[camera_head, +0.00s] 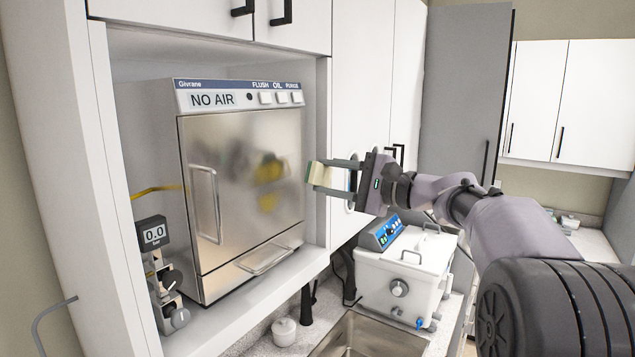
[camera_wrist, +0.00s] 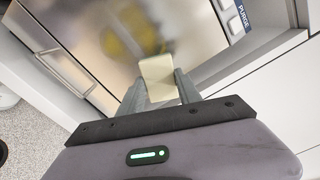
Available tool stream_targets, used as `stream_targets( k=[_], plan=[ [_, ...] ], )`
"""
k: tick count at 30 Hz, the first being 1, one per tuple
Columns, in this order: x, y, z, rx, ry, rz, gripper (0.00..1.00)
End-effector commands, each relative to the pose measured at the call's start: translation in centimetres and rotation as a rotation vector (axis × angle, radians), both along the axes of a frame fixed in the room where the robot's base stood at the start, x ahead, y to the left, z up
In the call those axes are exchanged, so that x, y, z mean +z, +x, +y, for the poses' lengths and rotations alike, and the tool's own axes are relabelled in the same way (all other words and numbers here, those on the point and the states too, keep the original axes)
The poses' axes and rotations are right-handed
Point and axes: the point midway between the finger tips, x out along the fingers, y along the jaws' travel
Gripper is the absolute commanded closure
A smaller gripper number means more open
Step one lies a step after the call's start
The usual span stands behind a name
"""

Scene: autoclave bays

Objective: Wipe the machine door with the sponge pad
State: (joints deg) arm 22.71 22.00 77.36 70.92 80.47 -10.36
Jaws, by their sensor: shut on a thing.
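The machine door (camera_head: 243,185) is a brushed steel panel, shut, with a bar handle at its left and another along its bottom. Yellowish blurred patches show on its middle right, and they also show on the door in the wrist view (camera_wrist: 115,35). My gripper (camera_head: 320,176) is to the right of the door and is shut on a pale cream sponge pad (camera_head: 322,175). The pad stands out between the fingertips in the wrist view (camera_wrist: 158,76), in front of the door. I cannot tell whether the pad touches the door; in the head view it looks apart from it.
The machine sits in a white cabinet bay, with a "NO AIR" panel (camera_head: 212,99) above the door. A gauge reading 0.0 (camera_head: 154,234) stands at its left. Below are a sink (camera_head: 368,335), a small white jar (camera_head: 284,331) and a white bath unit (camera_head: 402,270). The bay's right wall (camera_head: 322,120) is close to my gripper.

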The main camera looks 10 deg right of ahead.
Motion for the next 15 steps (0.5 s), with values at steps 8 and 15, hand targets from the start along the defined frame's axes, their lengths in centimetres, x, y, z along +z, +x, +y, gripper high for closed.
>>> stream_targets(
  k=[8, 15],
  plan=[
    [0.1, -0.1, -0.1, 0.000, 0.000, 0.000, 0.92],
    [-0.1, -1.7, -1.8, -0.002, 0.000, -0.002, 0.92]
  ],
)
